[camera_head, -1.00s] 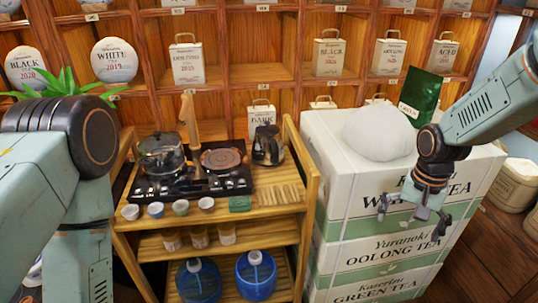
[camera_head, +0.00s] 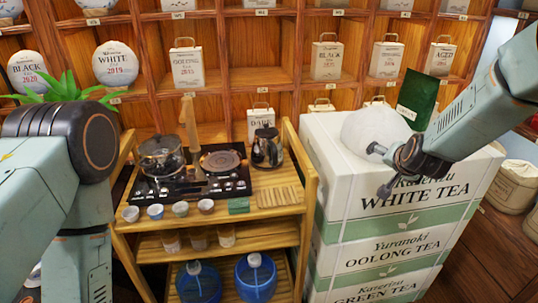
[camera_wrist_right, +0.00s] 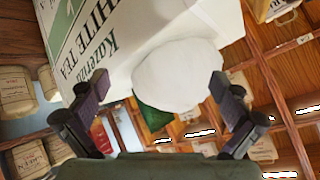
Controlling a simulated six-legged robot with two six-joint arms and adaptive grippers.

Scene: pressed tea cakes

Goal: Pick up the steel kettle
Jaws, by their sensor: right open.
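The steel kettle (camera_head: 267,150), dark and shiny with a handle, stands at the right back of the wooden tea cart in the head view, beside the black hob. Nothing holds it. My right gripper (camera_head: 380,169) is open, well to the right of the kettle, in front of the white tea boxes' top. In the right wrist view its fingers (camera_wrist_right: 158,86) are spread, with a white round bundle (camera_wrist_right: 178,75) showing between and beyond them. I cannot tell whether they touch it. The kettle is not seen in the wrist view. My left gripper is out of view; only its arm shows.
The cart (camera_head: 310,200) carries a glass pot (camera_head: 160,155), several cups, a green block (camera_head: 238,206) and a slatted mat (camera_head: 277,197). Stacked tea boxes (camera_head: 340,185) stand close on its right. A green pouch (camera_head: 417,100) is behind the bundle. Shelves close off the back.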

